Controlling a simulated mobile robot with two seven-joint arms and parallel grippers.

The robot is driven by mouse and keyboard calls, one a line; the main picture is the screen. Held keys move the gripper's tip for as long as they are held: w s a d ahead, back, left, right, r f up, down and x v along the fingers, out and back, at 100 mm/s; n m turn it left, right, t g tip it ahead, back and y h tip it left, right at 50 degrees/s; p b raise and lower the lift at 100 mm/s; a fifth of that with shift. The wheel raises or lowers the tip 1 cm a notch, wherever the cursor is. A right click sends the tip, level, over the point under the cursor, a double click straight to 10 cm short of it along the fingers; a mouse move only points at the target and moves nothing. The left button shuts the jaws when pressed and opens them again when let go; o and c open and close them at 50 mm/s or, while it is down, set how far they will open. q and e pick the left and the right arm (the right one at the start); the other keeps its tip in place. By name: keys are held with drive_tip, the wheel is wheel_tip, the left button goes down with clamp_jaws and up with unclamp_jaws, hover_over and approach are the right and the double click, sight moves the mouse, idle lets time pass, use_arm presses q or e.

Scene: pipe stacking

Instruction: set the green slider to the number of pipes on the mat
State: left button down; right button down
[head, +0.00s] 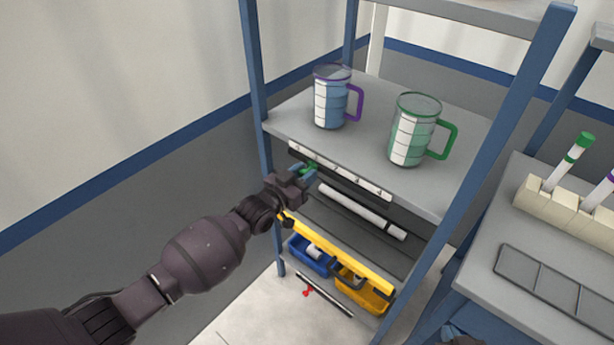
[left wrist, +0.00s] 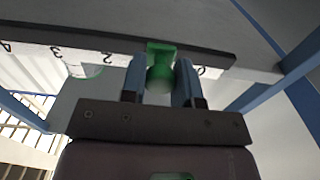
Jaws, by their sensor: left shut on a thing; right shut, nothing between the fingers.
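The green slider (head: 308,168) sits on the white numbered strip (head: 345,177) under the upper shelf's front edge. In the left wrist view the slider (left wrist: 160,68) lies between the 2 and the 0, covering the place of the 1. My left gripper (head: 303,171) is shut on it, one finger on each side. On the shelf below, a dark mat (head: 345,232) carries a long white pipe (head: 350,207); a break near its right end leaves unclear whether it is one pipe or two. My right gripper (head: 462,334) shows only partly at the bottom edge, shut and empty.
Two striped mugs, purple-handled (head: 331,100) and green-handled (head: 411,130), stand on the upper shelf. A yellow bar (head: 340,252) fronts the mat's shelf, above blue (head: 309,262) and yellow (head: 362,295) bins. A tube rack (head: 562,210) stands right. Blue posts flank the shelves.

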use_arm(q)
drive_tip(key=c, duration=0.9)
unclamp_jaws()
drive_tip(key=shift+o, duration=0.2)
drive_tip(key=v, duration=1)
drive_tip(key=shift+s+a, duration=0.2)
drive_tip(key=shift+s, duration=0.15)
drive_tip(key=s+a+f+n+g+y, duration=0.1)
drive_tip(key=s+a+f+n+y, duration=0.1)
drive_tip(key=s, duration=0.6)
drive_tip(key=s+a+f+n+g+y, duration=0.1)
drive_tip(key=s+a+f+n+y, duration=0.1)
drive_tip(key=s+a+f+y, duration=0.3)
drive_tip(key=s+a+f+n+g+y, duration=0.1)
drive_tip(key=s+a+f+n+y, duration=0.1)
drive_tip(key=s+a+f, duration=0.3)
drive_tip(key=s+a+y, duration=0.1)
drive_tip(key=s+a, duration=0.3)
drive_tip(key=s, duration=0.1)
drive_tip(key=shift+s+a+f+y, duration=0.2)
drive_tip(key=shift+s+f+y, duration=0.05)
drive_tip(key=shift+s+y, duration=0.15)
